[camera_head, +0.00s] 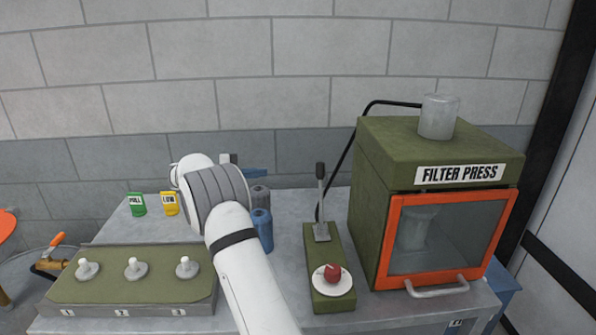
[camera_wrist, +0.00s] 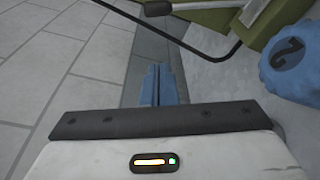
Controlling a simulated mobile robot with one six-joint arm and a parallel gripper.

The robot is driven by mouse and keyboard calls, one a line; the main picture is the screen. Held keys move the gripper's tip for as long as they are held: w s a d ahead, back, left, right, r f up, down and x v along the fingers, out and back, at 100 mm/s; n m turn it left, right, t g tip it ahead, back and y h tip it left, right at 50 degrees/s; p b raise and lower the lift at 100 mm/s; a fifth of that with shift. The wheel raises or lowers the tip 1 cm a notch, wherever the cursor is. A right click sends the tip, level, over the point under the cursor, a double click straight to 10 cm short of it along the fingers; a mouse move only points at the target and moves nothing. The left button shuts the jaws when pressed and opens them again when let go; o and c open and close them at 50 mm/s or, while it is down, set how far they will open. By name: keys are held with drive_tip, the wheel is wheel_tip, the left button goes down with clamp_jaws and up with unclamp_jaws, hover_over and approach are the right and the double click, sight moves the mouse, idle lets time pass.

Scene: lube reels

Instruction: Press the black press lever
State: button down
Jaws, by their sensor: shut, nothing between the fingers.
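The press lever (camera_head: 321,200) stands upright with a black knob on a thin metal rod, on a narrow green base (camera_head: 318,265) left of the filter press. In the wrist view the lever's dark knob (camera_wrist: 158,8) shows at the top edge, beyond my fingertips, with its rod running right to the green base. My gripper (camera_head: 262,173) is to the left of the lever, apart from it, with its blue fingers pointing toward it. In the wrist view my gripper (camera_wrist: 158,70) has its two blue fingers together and empty.
The green filter press (camera_head: 440,155) with an orange-framed door stands right. A red knob on a white disc (camera_head: 331,281) is on the lever base's front. A blue canister (camera_head: 262,232) and a grey one (camera_head: 260,197) stand below my gripper. A knobbed panel (camera_head: 135,290) is front left.

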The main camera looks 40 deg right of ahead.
drive_tip(key=shift+d, duration=0.15)
drive_tip(key=s+a+r+p+x, duration=0.1)
drive_tip(key=s+p+x, duration=0.1)
drive_tip(key=x, duration=1)
drive_tip(key=shift+s+d+p, duration=0.3)
drive_tip(key=shift+s+p, duration=0.1)
drive_tip(key=shift+p, duration=0.1)
drive_tip(key=shift+r, duration=0.1)
